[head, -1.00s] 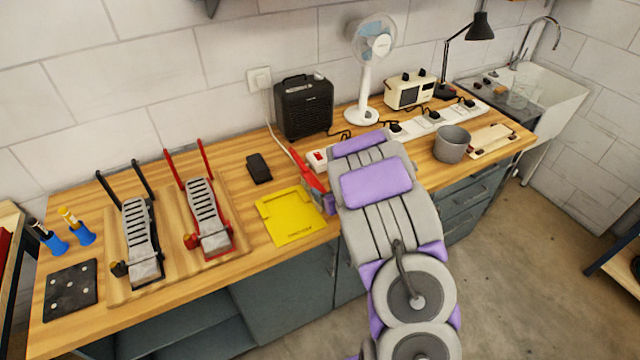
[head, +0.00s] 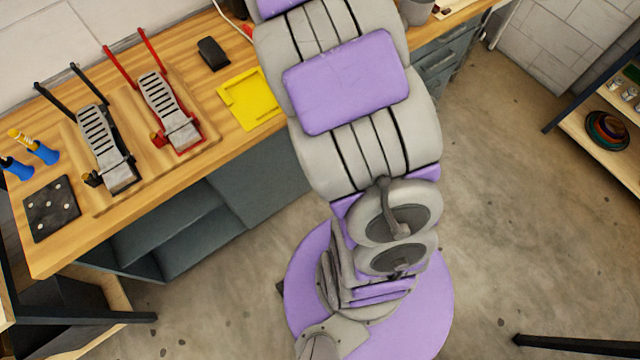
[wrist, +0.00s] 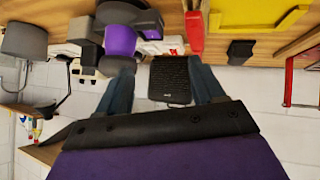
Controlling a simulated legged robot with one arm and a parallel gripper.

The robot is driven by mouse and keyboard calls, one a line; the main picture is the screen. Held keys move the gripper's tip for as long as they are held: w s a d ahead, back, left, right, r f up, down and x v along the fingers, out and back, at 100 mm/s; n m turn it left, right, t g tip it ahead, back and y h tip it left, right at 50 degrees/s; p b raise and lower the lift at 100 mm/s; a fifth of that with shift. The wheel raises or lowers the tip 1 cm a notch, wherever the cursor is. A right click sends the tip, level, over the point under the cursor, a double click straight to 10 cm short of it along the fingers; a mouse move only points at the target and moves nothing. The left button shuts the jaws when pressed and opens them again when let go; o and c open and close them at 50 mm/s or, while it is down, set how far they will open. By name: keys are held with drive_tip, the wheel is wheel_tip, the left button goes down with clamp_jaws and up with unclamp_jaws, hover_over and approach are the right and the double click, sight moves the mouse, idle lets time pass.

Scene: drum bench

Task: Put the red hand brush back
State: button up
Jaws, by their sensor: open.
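The red hand brush (wrist: 194,36) appears in the wrist view as a long red shape at the top, right of centre, beyond the tip of the right finger. Only a small red part (head: 247,29) shows in the head view, at the bench's back beside my arm; the rest is hidden. A yellow flat tray with a raised edge (head: 237,100) lies empty on the bench; it also shows in the wrist view (wrist: 250,17). My gripper (wrist: 158,66) is open, with nothing held between its fingers. It is out of sight in the head view.
A black heater-like box (wrist: 170,80) stands behind the fingers. Black (head: 105,150) and red (head: 165,112) pedals stand on a wooden board. A small black block (head: 213,53) lies near the tray.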

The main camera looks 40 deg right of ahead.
drive_tip(key=s+a+r+g+y, duration=0.1)
drive_tip(key=s+a+r+g, duration=0.2)
drive_tip(key=s+a, duration=0.4)
drive_tip(key=s+a+r+g+y, duration=0.1)
drive_tip(key=s+a+r+g, duration=0.2)
drive_tip(key=s+a, duration=0.4)
drive_tip(key=s+a+r+g+y, duration=0.1)
drive_tip(key=s+a+r+g, duration=0.3)
drive_tip(key=s, duration=1.6)
drive_tip(key=a, duration=0.3)
drive_tip(key=shift+s+n+g+y, duration=0.3)
drive_tip(key=shift+s+n+g, duration=0.1)
drive_tip(key=shift+w+r, duration=0.1)
